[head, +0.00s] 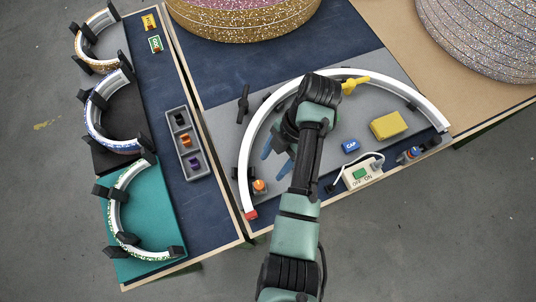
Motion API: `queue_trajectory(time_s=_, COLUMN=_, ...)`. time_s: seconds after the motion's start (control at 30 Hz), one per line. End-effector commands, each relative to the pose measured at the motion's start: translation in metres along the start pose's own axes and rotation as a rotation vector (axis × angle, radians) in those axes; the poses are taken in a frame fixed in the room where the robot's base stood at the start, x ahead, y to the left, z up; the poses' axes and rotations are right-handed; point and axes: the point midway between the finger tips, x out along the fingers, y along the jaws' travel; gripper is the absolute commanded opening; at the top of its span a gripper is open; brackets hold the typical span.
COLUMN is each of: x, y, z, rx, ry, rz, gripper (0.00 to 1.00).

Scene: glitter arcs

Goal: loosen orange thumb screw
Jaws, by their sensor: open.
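An orange thumb screw (259,186) stands at the lower left of the white arc (258,138), just inside its red-tipped end. Another orange piece (186,142) sits in the middle compartment of the grey tray, and I cannot tell whether it is a screw. My gripper (272,163) has blue fingers, apart and empty. In the picture it is above and a little right of the orange thumb screw, not touching it. My wrist and arm cover part of the grey board and the arc.
A yellow lever (354,83) sits at the arc's top. A yellow block (388,124), a blue cap (350,145) and a switch box (358,172) lie right of my arm. The grey tray (199,170) and several clamped glitter arcs are at left. A black clamp (243,103) stands outside the arc.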

Motion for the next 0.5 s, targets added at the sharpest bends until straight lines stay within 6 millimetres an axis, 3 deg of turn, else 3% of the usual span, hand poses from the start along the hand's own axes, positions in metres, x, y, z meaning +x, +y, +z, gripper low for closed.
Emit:
queue_trajectory(time_s=0.03, x=-0.013, y=0.000, z=-0.002, rx=0.001, ry=0.000, rz=0.000, gripper=0.64)
queue_trajectory(time_s=0.2, x=-0.028, y=0.000, z=-0.001, rx=0.001, ry=0.000, rz=0.000, gripper=0.64)
queue_trajectory(time_s=0.5, x=-0.032, y=0.000, z=0.000, rx=0.000, ry=0.000, rz=-0.001, gripper=0.64)
